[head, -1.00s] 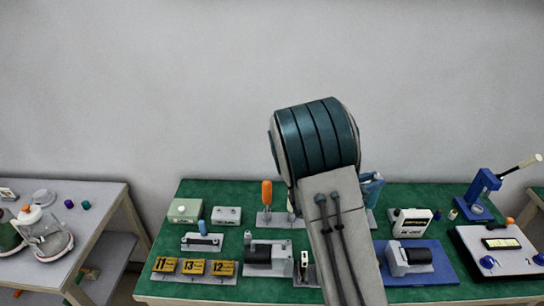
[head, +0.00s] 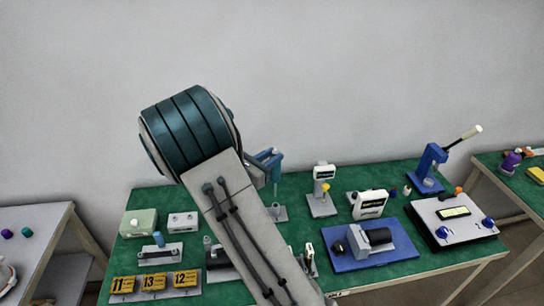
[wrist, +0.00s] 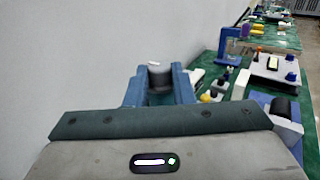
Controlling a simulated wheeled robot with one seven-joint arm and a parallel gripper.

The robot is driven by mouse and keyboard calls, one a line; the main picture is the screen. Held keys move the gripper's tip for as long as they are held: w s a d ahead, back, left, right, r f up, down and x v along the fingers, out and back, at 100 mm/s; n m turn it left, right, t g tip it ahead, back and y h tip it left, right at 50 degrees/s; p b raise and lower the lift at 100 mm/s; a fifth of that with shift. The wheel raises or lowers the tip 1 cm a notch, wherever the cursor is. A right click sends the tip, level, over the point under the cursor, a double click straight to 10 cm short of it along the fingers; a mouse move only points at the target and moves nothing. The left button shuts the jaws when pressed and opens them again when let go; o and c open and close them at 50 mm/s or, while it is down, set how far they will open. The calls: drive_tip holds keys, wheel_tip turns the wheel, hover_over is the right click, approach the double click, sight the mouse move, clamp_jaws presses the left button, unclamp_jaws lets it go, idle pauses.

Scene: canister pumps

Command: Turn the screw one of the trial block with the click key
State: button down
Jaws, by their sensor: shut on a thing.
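My gripper (wrist: 158,90) shows its blue fingers in the wrist view. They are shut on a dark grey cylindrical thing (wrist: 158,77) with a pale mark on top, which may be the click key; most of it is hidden. In the head view my gripper (head: 265,163) shows partly behind my arm, above the green table, and what it holds cannot be made out. I cannot tell for sure which thing is the trial block. A low grey block with a blue upright knob (head: 159,241) stands at the table's left. No screw can be made out.
The green table (head: 410,268) holds number plates (head: 153,283), a blue board (head: 345,263) with a motor-like unit, a white display stand (head: 323,190), a blue lever press (head: 430,165) and a white panel (head: 455,225). My arm hides the table's middle. A wall stands behind.

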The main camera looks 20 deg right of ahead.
wheel_tip(320, 180, down, 8)
drive_tip(key=b, duration=0.6)
idle(0.4)
drive_tip(key=shift+f, duration=0.1)
drive_tip(key=c, duration=1.2)
unclamp_jaws()
drive_tip(key=shift+o, duration=0.2)
drive_tip(key=b+v, duration=0.1)
drive_tip(key=v, duration=1.2)
drive_tip(key=shift+s+a+b, duration=0.15)
drive_tip(key=shift+a+b, duration=0.2)
drive_tip(key=shift+b, duration=0.05)
